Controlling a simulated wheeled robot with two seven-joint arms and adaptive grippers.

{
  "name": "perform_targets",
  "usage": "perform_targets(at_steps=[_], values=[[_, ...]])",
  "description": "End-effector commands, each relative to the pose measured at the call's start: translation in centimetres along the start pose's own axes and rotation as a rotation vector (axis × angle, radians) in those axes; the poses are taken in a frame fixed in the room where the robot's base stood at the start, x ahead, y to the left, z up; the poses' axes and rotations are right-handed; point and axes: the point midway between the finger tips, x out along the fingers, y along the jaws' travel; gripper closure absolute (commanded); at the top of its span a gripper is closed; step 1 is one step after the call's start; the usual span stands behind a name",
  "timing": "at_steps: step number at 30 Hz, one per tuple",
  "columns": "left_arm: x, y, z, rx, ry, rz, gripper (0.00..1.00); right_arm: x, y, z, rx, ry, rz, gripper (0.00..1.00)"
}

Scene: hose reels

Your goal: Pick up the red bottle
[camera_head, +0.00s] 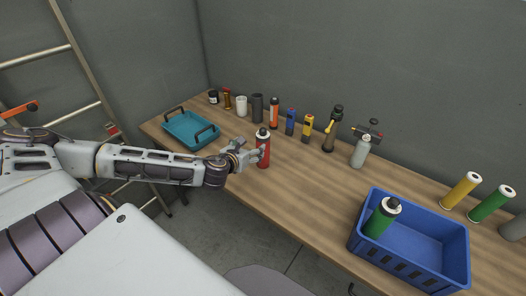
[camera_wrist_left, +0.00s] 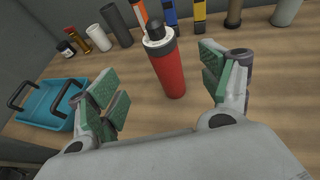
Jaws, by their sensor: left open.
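The red bottle (camera_head: 263,150) stands upright near the front edge of the wooden table, with a black and white top. It also shows in the left wrist view (camera_wrist_left: 169,72), between and beyond the fingers. My left gripper (camera_head: 250,154) is right at the bottle's left side in the head view. In the left wrist view my left gripper (camera_wrist_left: 162,88) is open, with green pads on either side of the bottle and a visible gap to each pad. My right gripper is not in view.
A teal tray (camera_head: 170,137) lies at the table's left end. A row of bottles, cans and tools stands along the back, including a grey bottle (camera_head: 360,152). A blue basket (camera_head: 455,233) holding a green bottle (camera_head: 378,221) sits at the right. The table's middle (camera_head: 305,185) is clear.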

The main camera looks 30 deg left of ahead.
Motion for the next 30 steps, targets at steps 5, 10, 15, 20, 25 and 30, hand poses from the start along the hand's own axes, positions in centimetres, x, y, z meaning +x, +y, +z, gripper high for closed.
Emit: perform_targets(at_steps=[5,10,15,20,25,30], values=[[0.2,0.0,0.0,-0.001,-0.001,0.001,0.21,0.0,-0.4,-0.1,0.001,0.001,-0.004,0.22],[0.9,0.1,0.0,-0.004,0.0,0.002,0.21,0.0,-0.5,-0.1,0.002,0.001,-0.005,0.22],[1.9,0.1,0.0,-0.004,-0.001,0.002,0.21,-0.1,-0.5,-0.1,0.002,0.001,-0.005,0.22],[2.7,0.0,0.1,-0.004,-0.001,0.001,0.21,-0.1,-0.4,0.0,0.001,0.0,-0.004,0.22],[3.8,0.1,0.1,-0.004,-0.001,0.002,0.21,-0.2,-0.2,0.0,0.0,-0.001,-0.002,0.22],[4.9,0.0,0.0,-0.004,-0.001,0.001,0.21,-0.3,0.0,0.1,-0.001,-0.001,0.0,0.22]])
